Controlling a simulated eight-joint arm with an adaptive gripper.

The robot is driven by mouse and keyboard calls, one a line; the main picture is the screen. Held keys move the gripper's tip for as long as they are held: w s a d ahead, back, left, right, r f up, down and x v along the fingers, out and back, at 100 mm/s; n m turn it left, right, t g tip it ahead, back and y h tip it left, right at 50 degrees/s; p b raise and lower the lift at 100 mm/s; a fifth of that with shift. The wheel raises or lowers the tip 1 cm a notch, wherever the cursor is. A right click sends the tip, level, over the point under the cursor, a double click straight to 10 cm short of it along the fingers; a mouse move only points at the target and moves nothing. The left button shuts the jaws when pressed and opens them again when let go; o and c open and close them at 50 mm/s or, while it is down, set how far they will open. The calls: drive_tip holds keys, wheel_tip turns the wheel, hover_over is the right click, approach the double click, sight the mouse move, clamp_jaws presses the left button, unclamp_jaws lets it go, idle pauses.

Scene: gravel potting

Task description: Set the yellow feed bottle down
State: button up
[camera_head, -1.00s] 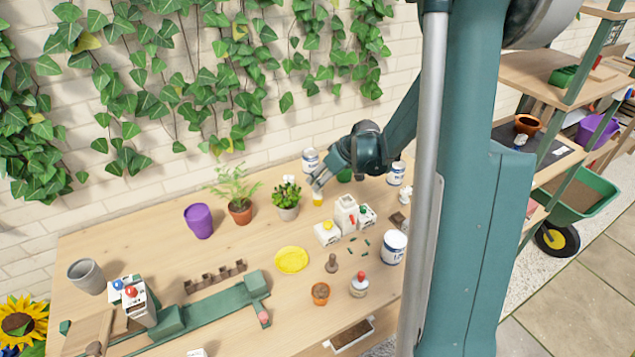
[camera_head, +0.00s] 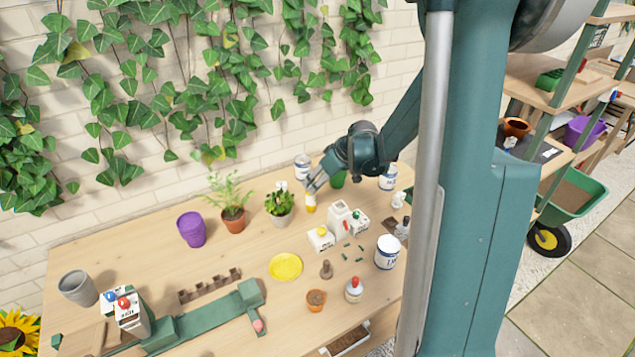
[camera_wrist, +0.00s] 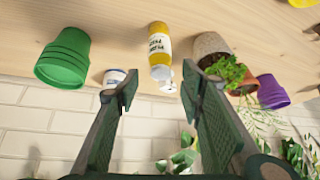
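The yellow feed bottle (camera_head: 311,205) with a white label is at the back of the wooden table, just below my gripper's fingertips. My gripper (camera_head: 312,187) reaches it from the upper right. In the wrist view, which is upside down, the bottle (camera_wrist: 160,45) looks upright on the table with its top towards me. My gripper (camera_wrist: 160,82) is open there, its fingertips apart on either side with gaps to the bottle. Its base contact is too small to check in the head view.
A potted white-flowered plant (camera_head: 279,205) stands close to the left. A green pot (camera_wrist: 65,58) and a white tin (camera_head: 302,166) are nearby. White containers (camera_head: 338,220) stand in front to the right.

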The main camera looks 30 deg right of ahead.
drive_tip(key=shift+a+r, duration=0.1)
drive_tip(key=s+a+r+m+h, duration=0.1)
drive_tip(key=s+a+r+m, duration=0.1)
drive_tip(key=s+a+r, duration=1.3)
drive_tip(key=s+a, duration=0.4)
drive_tip(key=s, duration=0.4)
drive_tip(key=s+a+r+m+t+h, duration=0.1)
drive_tip(key=s+a, duration=0.3)
drive_tip(key=s, duration=0.4)
drive_tip(key=shift+s+a+r+m, duration=0.3)
drive_tip(key=shift+s+a+r, duration=0.05)
drive_tip(key=shift+a+r, duration=0.1)
